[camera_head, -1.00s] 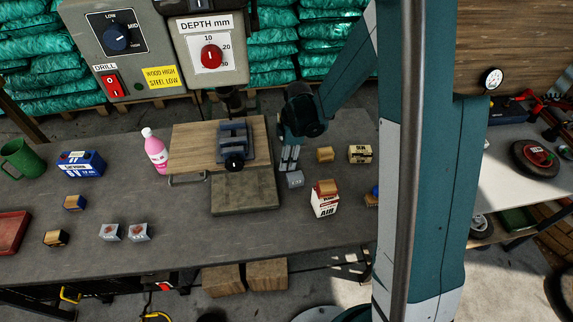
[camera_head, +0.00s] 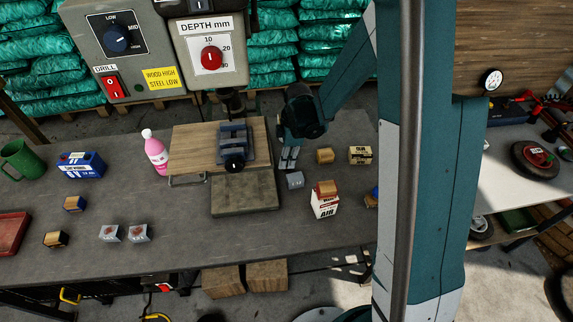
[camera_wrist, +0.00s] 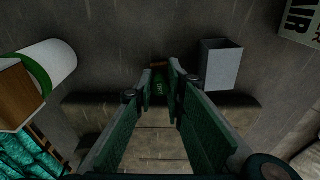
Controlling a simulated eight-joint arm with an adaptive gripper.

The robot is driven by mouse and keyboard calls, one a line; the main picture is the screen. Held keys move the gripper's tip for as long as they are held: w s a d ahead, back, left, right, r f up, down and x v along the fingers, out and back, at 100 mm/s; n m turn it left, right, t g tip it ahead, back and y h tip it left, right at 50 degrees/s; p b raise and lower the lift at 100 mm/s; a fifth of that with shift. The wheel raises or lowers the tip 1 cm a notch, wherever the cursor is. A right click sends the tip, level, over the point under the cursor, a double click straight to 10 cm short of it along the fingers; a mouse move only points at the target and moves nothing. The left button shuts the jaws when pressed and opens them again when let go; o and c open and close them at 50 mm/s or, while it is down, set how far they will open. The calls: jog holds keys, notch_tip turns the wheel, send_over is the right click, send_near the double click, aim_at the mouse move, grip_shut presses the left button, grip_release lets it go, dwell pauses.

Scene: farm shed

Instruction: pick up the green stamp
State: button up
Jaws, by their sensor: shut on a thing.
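My gripper (camera_head: 287,164) is low over the workbench, just right of the drill's vise. In the wrist view its two fingers (camera_wrist: 160,92) are closed in on a small green block with a brownish top, the green stamp (camera_wrist: 159,86). Pale marks show on its green face. The fingers hide its sides, and I cannot make it out in the head view. Whether it touches the bench is not clear.
A small grey block (camera_head: 295,180) stands close beside my gripper; it also shows in the wrist view (camera_wrist: 220,66). A white carton (camera_head: 323,206), small wooden-topped blocks and a pink bottle (camera_head: 155,152) stand around.

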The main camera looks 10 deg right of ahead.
jog(key=shift+r+p, duration=1.15)
jog(key=shift+r, duration=3.85)
